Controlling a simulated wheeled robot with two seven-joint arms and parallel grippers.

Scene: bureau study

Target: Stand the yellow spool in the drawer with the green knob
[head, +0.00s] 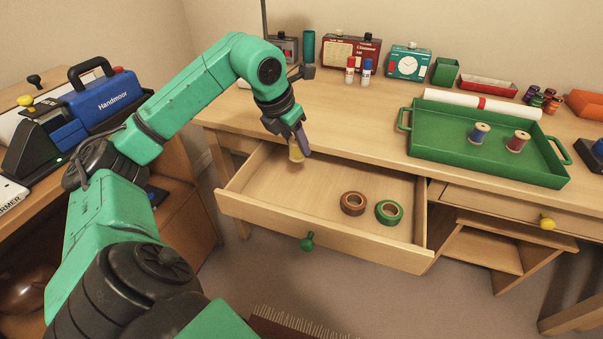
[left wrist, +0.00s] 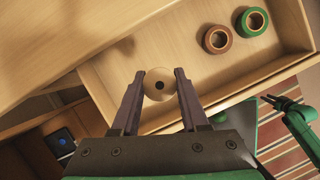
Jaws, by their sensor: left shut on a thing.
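The drawer (head: 265,229) with the green knob (head: 307,241) is pulled open from the desk. My left gripper (head: 298,140) is over the back left part of this drawer, shut on the yellow spool (head: 295,152). In the left wrist view the spool's round end (left wrist: 159,84) sits between the two fingertips (left wrist: 155,82), above the drawer. The spool looks about upright; whether it touches the drawer floor I cannot tell. A brown tape roll (head: 353,203) and a green tape roll (head: 389,212) lie in the drawer's right part. My right gripper is not in view in the head view.
A green tray (head: 490,170) with a blue spool (head: 479,133) and a red spool (head: 518,141) stands on the desk at right. A second drawer with a yellow knob (head: 547,222) is beside the open one. The drawer's front left floor is clear.

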